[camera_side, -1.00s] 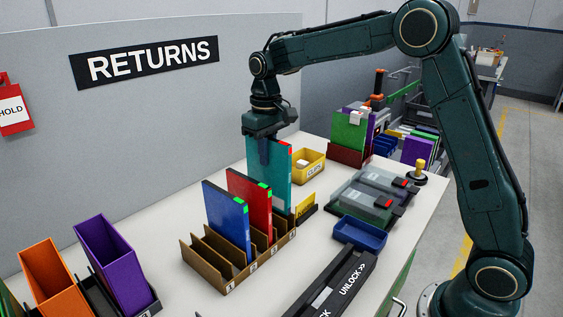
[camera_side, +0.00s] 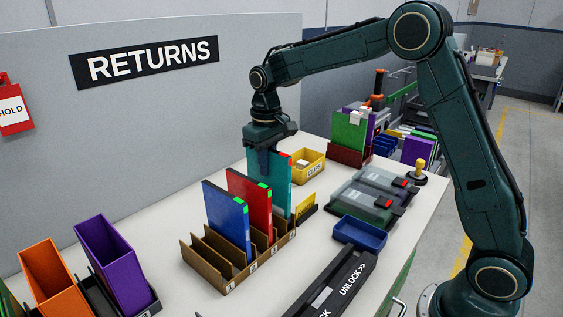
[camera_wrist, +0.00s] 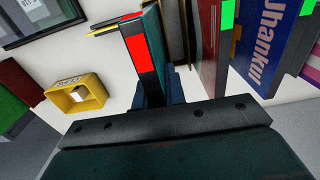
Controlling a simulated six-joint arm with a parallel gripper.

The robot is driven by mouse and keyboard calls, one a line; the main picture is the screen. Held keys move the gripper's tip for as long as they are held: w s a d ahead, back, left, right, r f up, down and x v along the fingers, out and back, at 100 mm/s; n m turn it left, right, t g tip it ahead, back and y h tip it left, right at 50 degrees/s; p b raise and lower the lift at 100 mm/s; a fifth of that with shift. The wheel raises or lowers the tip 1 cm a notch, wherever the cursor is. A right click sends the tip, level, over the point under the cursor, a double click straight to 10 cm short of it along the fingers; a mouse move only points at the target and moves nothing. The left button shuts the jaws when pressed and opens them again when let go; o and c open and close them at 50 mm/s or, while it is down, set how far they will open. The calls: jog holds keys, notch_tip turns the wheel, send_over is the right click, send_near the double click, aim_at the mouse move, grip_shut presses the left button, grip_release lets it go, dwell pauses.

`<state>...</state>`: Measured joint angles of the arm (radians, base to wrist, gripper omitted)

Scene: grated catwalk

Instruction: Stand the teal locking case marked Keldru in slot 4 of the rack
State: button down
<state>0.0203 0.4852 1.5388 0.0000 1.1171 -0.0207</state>
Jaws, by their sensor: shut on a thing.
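The teal case (camera_side: 281,185) stands upright with a red tab at its top front corner. It is at the far right end of the brown rack (camera_side: 206,268), beside the red case, where the slot marked 4 appears to be. My gripper (camera_side: 270,160) is shut on its upper part from above. The wrist view shows the teal case (camera_wrist: 153,32), its red-tabbed edge facing the camera, between my fingers. Its lower end is hidden by the red case and rack, so I cannot tell whether it touches the slot floor. The name Keldru is not readable.
A blue case (camera_side: 226,225) and a red case (camera_side: 250,203), both green-tabbed, stand in neighbouring slots. The leftmost slot is empty. A yellow clips bin (camera_side: 308,164), a small yellow card holder (camera_side: 305,207) and a blue tray (camera_side: 359,234) lie to the right.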

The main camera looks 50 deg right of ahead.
aim_at(268, 178)
jog(key=shift+f, duration=2.2)
jog(key=c, duration=1)
grip_release()
jog(key=shift+o, duration=0.2)
jog(key=shift+r, duration=0.1)
